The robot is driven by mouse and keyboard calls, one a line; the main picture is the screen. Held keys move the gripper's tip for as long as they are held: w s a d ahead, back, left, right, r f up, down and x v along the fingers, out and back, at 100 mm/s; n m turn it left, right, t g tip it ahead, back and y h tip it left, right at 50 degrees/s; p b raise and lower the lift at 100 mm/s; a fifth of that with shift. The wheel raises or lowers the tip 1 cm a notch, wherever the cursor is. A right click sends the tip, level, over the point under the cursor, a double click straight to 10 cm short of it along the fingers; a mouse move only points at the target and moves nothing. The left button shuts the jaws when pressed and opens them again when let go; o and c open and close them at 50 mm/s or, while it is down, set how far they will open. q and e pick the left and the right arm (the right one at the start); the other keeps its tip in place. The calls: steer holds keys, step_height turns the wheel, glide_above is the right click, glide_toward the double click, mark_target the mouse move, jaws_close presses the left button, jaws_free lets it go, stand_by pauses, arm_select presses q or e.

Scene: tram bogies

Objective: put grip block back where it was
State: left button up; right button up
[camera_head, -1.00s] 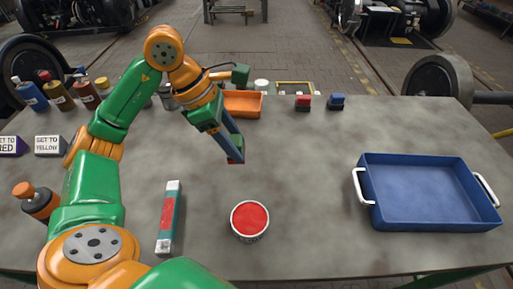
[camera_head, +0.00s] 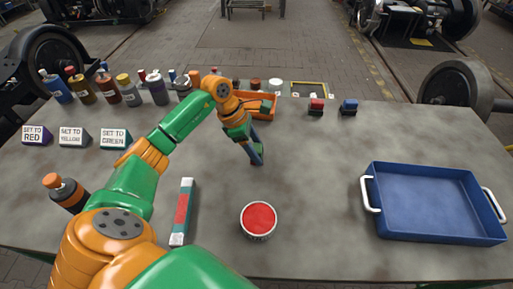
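Nothing in view is plainly marked as the grip block. Two small blocks stand at the back of the table, a red-topped block (camera_head: 316,104) and a blue-topped block (camera_head: 349,105); I cannot tell whether either is the one named. My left gripper (camera_head: 257,161) points down over the middle of the table, in front of the orange tray (camera_head: 265,98). Its fingers look narrow and close together; whether they are shut or hold something is too small to tell. My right gripper is out of view.
A blue tray (camera_head: 435,205) with white handles is at right. Several bottles and sign blocks (camera_head: 75,137) line the left. The centre right is clear.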

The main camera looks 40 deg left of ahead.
arm_select(q)
steer(key=shift+o, duration=1.3)
steer(key=shift+r+p, duration=0.4)
steer(key=b+v, duration=0.1)
steer(key=v, duration=1)
steer(key=shift+r, duration=0.3)
steer(key=shift+s+a, duration=0.15)
